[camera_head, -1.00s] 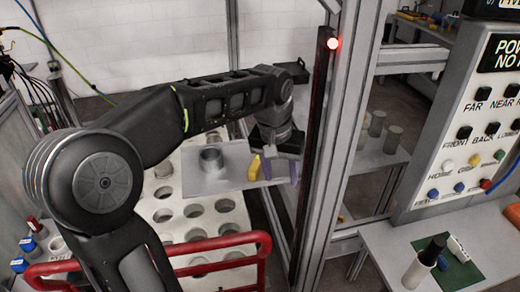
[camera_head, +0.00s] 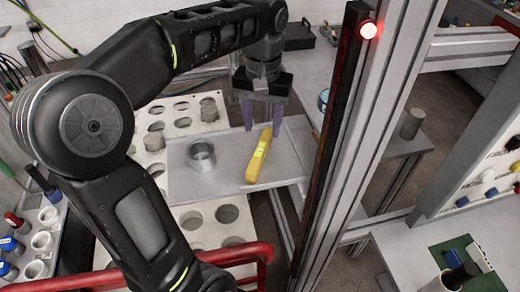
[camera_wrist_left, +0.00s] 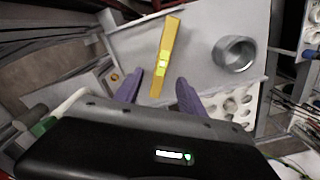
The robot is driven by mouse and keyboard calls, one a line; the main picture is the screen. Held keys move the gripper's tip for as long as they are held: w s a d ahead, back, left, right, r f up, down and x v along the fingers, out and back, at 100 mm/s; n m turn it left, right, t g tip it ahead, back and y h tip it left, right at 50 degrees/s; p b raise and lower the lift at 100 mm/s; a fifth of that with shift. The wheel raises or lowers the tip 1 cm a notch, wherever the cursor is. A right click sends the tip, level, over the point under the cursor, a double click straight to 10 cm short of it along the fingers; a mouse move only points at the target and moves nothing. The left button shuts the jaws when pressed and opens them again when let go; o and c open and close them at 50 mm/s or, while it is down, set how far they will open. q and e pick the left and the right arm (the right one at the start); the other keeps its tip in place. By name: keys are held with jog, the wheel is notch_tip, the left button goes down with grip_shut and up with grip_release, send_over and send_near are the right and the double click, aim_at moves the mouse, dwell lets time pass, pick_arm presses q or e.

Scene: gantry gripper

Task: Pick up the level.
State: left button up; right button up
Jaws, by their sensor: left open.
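The level (camera_head: 258,158) is a yellow bar with a bright vial window in its middle. It lies on a grey metal plate (camera_head: 215,182), and also shows in the left wrist view (camera_wrist_left: 165,58). My left gripper (camera_head: 262,118) is open and empty, with purple fingers pointing down. In the head view it is at the far end of the level. In the left wrist view its fingertips (camera_wrist_left: 158,82) stand on either side of the level's near end, with gaps on both sides. I cannot tell their height above the plate. My right gripper is not in view.
A metal ring (camera_head: 201,156) stands on the plate left of the level. A white rack with round holes (camera_head: 190,108) lies around and below the plate. A dark upright post with a red light (camera_head: 369,30) rises right of the plate. A red rail (camera_head: 250,250) crosses in front.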

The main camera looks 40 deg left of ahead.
aim_at(262, 146)
pick_arm(q)
jog(key=shift+w+f+b, duration=0.1)
jog(key=shift+f+b, duration=1.3)
jog(key=shift+f, duration=0.05)
jog(key=shift+r, duration=0.1)
notch_tip(262, 146, down, 5)
jog(key=shift+a+f+p, duration=0.15)
jog(key=shift+p, duration=0.35)
jog(key=shift+c, duration=0.5)
grip_shut()
